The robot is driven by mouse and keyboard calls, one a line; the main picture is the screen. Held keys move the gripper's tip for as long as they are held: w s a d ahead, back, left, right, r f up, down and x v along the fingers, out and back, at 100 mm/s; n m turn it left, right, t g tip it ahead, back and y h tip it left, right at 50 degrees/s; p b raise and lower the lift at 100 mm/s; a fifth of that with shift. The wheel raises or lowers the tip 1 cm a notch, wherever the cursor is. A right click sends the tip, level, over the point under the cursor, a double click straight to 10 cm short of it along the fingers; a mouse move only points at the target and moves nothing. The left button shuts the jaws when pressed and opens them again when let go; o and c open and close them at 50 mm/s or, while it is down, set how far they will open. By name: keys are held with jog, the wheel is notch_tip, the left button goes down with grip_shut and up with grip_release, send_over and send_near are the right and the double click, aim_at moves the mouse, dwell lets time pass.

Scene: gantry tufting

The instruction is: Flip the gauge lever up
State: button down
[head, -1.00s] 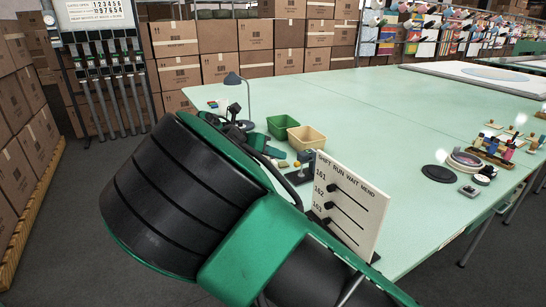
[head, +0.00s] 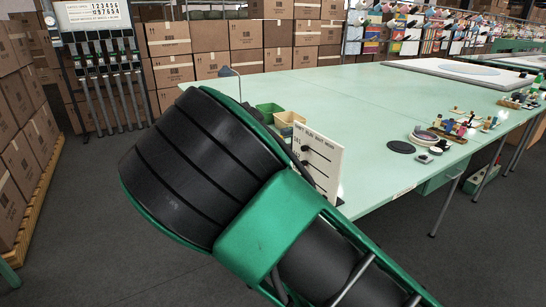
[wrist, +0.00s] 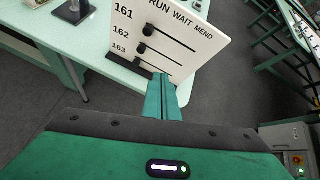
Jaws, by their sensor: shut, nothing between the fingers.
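No gauge lever can be told for sure in either view. A small dark-based fitting with a grey upright part (wrist: 74,10) stands on the table at the top left of the wrist view, cut off by the frame edge; I cannot tell whether it is the lever. My gripper (wrist: 163,82) is shut and empty, its green fingers together, pointing at the lower edge of a white board (wrist: 185,35). I cannot tell whether they touch it. The board also shows in the head view (head: 318,158), where my arm hides the gripper and part of the table edge.
The board has rows 161 to 163 with black sliding knobs and stands near the corner of the pale green table (head: 360,120). Behind it are a tan bin (head: 288,119) and a lamp (head: 229,72). Discs and small tools lie to the right. Grey floor is open in front.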

jog(key=s+d+f+m+g+y, duration=0.1)
jog(key=s+d+m+g+y, duration=0.1)
jog(key=s+d+m, duration=0.5)
jog(key=s+d+f+m+g+y, duration=0.1)
jog(key=s+d+m+g, duration=0.15)
jog(key=d, duration=0.85)
jog(key=s+d+f+m+g+y, duration=0.2)
jog(key=s+d+m, duration=0.3)
jog(key=d, duration=0.3)
jog(key=s+d+m+y, duration=0.2)
jog(key=s+m, duration=0.7)
jog(key=s, duration=0.5)
jog(key=s+d+r+m+t+y, duration=0.1)
jog(key=s+d+m+y, duration=0.1)
jog(key=s+m, duration=0.8)
jog(key=s+d, duration=0.1)
jog(key=s, duration=0.4)
jog(key=shift+s+y, duration=0.2)
jog(key=shift+y, duration=0.1)
